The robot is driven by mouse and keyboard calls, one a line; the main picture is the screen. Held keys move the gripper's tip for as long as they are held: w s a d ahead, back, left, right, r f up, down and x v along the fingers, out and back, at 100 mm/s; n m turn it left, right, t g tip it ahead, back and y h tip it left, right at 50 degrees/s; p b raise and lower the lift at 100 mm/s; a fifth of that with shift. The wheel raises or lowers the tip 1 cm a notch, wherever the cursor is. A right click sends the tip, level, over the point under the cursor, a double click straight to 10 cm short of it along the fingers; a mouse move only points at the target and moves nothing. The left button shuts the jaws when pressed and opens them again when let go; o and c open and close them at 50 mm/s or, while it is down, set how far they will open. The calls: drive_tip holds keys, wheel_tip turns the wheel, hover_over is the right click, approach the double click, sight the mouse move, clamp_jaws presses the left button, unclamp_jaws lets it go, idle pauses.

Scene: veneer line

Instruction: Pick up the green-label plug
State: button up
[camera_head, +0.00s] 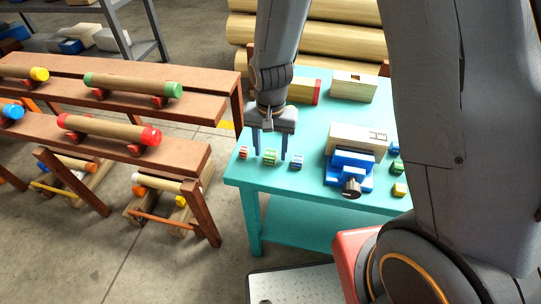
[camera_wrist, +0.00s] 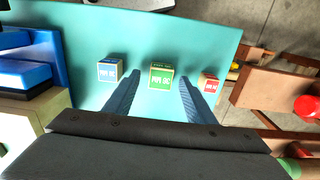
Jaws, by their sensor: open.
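The green-label plug (camera_head: 270,157) is a small wooden block with a green label on the turquoise table (camera_head: 262,179), near its front left corner. It stands between a red-label plug (camera_head: 244,152) on the left and a blue-label plug (camera_head: 297,163) on the right. My gripper (camera_head: 270,157) is open, pointing down at the green-label plug. In the wrist view the green-label plug (camera_wrist: 161,76) shows beyond and between the two fingers (camera_wrist: 156,82). The blue-label plug (camera_wrist: 110,70) is left of it and the red-label plug (camera_wrist: 209,83) right. I cannot tell whether the fingers touch anything.
A blue vise (camera_head: 350,170) holding a wooden block (camera_head: 357,139) stands right of the plugs. Wooden blocks lie at the table's back, small green and yellow blocks at its right. Brown racks (camera_head: 110,128) with rollers stand left, across a floor gap.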

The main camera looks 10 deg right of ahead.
sight(271, 152)
drive_tip(key=c, duration=1.1)
drive_tip(key=shift+r, duration=0.1)
wheel_tip(271, 152, up, 10)
drive_tip(key=shift+f+b, duration=0.1)
drive_tip(key=shift+b, duration=0.75)
